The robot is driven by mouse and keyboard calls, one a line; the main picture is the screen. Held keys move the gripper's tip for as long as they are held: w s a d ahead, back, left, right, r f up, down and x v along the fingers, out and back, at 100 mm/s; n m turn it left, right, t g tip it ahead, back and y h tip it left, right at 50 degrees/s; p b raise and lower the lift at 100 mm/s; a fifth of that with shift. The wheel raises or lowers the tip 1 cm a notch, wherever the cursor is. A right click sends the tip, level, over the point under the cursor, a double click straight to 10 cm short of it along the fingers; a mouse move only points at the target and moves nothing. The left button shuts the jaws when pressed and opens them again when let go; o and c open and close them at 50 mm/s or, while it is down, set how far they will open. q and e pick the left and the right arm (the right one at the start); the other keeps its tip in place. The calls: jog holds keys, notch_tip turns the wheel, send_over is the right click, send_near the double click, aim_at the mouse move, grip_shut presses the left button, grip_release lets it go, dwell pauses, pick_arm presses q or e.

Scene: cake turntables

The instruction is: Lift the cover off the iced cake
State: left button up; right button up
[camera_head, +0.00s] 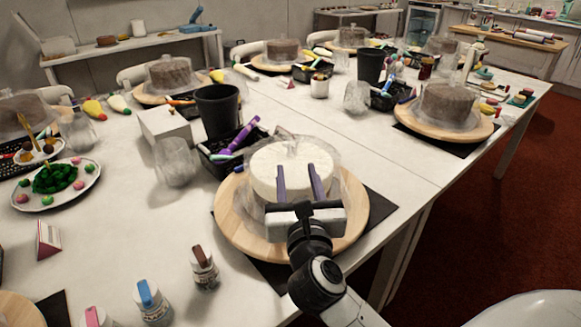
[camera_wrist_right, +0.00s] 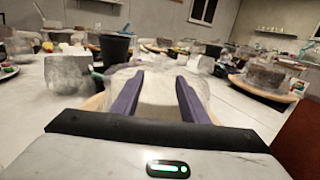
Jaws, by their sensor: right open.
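The iced cake (camera_head: 268,178) is white and round and stands on a round wooden turntable (camera_head: 234,226) near the front edge of the table. A clear, see-through cover (camera_head: 326,152) is over it. My right gripper (camera_head: 297,172) is open, with its two purple fingers apart in front of the upper part of the cover. In the right wrist view the fingers (camera_wrist_right: 155,88) stand on either side of the covered cake (camera_wrist_right: 158,92). I cannot tell whether they touch the cover. My left gripper is not in view.
A black tray (camera_head: 214,164) with purple tools and a black cup (camera_head: 217,108) stand behind the cake to the left. Glass jars (camera_head: 175,162) and small bottles (camera_head: 204,268) are to the left. Another covered cake (camera_head: 446,103) stands at the right. The tabletop between the two cakes is clear.

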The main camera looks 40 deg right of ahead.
aim_at(293, 153)
jog(key=x, duration=0.7)
jog(key=shift+c, duration=0.2)
grip_shut()
